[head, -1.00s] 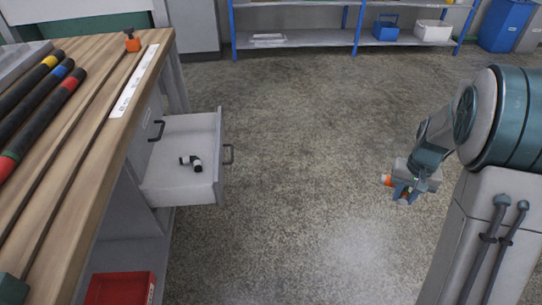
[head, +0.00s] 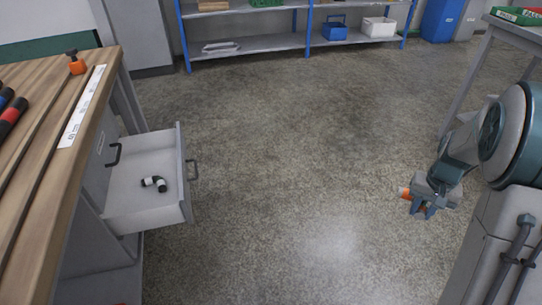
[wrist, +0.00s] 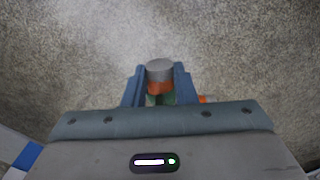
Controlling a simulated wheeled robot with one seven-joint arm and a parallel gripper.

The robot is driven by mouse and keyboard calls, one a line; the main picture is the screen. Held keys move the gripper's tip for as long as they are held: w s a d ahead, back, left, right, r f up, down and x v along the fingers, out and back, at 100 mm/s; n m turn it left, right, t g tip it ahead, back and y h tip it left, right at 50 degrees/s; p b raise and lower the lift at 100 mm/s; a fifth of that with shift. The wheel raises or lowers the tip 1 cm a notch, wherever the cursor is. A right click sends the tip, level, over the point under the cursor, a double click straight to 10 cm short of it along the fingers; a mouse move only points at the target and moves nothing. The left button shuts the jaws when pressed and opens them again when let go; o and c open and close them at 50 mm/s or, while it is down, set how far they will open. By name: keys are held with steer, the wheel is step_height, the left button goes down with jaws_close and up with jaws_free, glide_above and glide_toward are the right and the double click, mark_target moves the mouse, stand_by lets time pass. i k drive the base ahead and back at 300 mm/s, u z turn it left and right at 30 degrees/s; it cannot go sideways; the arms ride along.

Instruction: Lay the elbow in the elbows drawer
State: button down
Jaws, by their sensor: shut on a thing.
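My gripper (head: 424,208) hangs over the floor at the right of the head view, well to the right of the drawer. It is shut on a short fitting, taken as the elbow (head: 406,192), with orange showing at its left. In the wrist view the held elbow (wrist: 160,70) shows a grey round end, an orange band and some green between the fingers; its bend is hidden. The pulled-out grey drawer (head: 135,206) is under the workbench at left. A black-and-white elbow fitting (head: 153,184) lies in it, with bare floor around. Its label is unreadable.
The wooden workbench (head: 50,160) stands at left with an orange-and-black item (head: 76,63) on top. Open floor (head: 290,170) lies between drawer and gripper. Blue-posted shelves (head: 260,44) are at the back. A table (head: 510,30) with a green box is at upper right.

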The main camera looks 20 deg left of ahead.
mark_target(160, 167)
steer(key=u, duration=0.15)
steer(key=i, duration=1.35)
steer(key=u, duration=0.6)
steer(key=i, duration=1.1)
steer(key=u, duration=1.25)
steer(key=i, duration=0.55)
steer(key=u, duration=0.6)
